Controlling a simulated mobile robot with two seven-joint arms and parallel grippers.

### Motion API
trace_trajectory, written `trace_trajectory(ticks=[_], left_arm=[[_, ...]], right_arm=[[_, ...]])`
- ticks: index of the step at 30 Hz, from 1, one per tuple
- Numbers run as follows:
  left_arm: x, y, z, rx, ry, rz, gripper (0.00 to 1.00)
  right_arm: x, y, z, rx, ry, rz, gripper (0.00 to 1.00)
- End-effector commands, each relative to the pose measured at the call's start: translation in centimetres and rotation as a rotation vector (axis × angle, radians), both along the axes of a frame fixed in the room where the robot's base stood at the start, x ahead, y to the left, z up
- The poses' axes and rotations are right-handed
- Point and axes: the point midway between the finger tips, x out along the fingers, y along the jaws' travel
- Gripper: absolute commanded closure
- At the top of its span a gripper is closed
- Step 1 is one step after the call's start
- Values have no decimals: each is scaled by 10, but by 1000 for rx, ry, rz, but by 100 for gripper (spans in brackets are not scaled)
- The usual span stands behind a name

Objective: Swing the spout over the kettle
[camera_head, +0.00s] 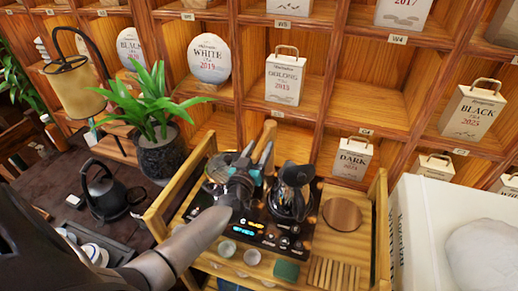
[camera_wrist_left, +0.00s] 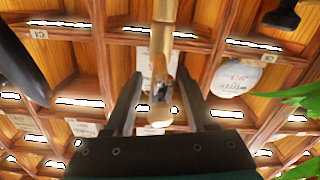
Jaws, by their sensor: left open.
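My left gripper (camera_head: 256,153) reaches over the wooden tea cart from the lower left. In the left wrist view its two fingers (camera_wrist_left: 158,100) stand apart. A pale wooden rod (camera_wrist_left: 163,62) lies between them, with clear space on both sides; its wooden top (camera_head: 267,134) also shows in the head view. This rod may belong to the spout, but I cannot tell. A dark kettle (camera_head: 293,186) stands on the cart's black panel, right of the gripper. Another vessel (camera_head: 218,167) is partly hidden behind the gripper. My right gripper is out of view.
Small cups (camera_head: 252,257) and a round wooden lid (camera_head: 342,214) lie on the cart (camera_head: 215,262). A potted plant (camera_head: 160,155) and a second black kettle (camera_head: 106,192) stand to the left. Shelves (camera_head: 385,98) rise behind; a white box (camera_head: 435,215) is at the right.

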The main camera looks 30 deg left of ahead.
Motion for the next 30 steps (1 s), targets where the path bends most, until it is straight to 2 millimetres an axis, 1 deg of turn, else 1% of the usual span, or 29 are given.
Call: trace_trajectory(ticks=[1,2,15,30], left_arm=[[0,0,0,0,0,0,46],[0,0,0,0,0,0,50],[0,0,0,0,0,1,99],[-1,0,0,0,0,1,100]], right_arm=[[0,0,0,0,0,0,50],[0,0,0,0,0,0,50],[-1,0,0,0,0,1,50],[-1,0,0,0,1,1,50]])
